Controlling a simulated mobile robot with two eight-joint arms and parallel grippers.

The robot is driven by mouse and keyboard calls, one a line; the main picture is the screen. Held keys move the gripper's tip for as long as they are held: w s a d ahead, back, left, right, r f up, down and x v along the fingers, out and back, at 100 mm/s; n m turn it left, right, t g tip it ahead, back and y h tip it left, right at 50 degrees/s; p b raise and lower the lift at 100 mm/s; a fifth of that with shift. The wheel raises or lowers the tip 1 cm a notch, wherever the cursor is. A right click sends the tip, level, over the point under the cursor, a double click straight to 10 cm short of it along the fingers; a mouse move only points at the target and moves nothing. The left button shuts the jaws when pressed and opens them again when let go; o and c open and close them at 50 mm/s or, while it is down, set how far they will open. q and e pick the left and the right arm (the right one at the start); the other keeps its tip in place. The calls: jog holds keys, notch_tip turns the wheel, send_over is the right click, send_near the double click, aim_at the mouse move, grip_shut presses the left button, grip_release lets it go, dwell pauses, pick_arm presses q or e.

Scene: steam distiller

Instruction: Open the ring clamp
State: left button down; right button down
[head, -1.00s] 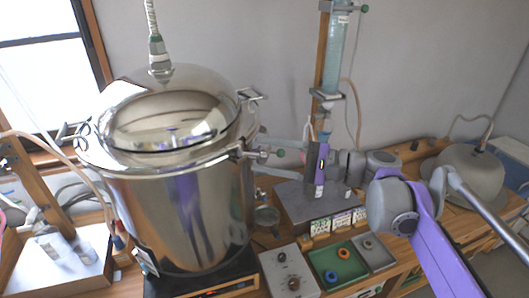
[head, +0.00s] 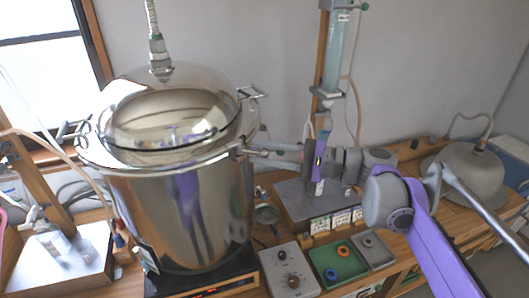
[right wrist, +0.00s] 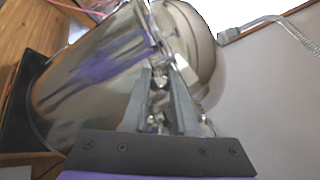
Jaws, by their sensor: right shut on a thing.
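A large shiny steel pot with a domed lid (head: 165,85) stands at the left of the bench. The ring clamp (head: 190,166) runs around the rim where lid and pot meet. Its fastening hardware (head: 243,150) sticks out on the right side of the rim. My right gripper (head: 275,153) reaches it from the right, and its fingers are shut on the clamp's fastener. In the right wrist view, the two grey fingers (right wrist: 160,95) close around small metal clamp parts (right wrist: 158,78). The fingers partly hide the gripped part. My left gripper is not in view.
A hose rises from the lid's top fitting (head: 160,60). Behind my right arm stands a glass column (head: 335,55) on a wooden post. A control box (head: 290,270) and a green tray (head: 338,265) sit in front. A grey domed vessel (head: 468,172) is at right.

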jog(key=shift+w+n+g+y+p, duration=0.15)
jog(key=shift+w+n+g+p, duration=0.15)
jog(key=shift+n+g, duration=0.45)
jog(key=shift+w+n+g+y+p, duration=0.15)
jog(key=shift+w+n+g, duration=0.25)
jog(key=shift+g, duration=0.65)
jog(key=shift+s, duration=0.15)
jog(key=c, duration=0.7)
grip_release()
jog(key=d, duration=0.5)
jog(key=d+b, duration=0.1)
jog(key=d, duration=0.5)
jog(key=shift+s, duration=0.2)
jog(key=shift+a, duration=0.1)
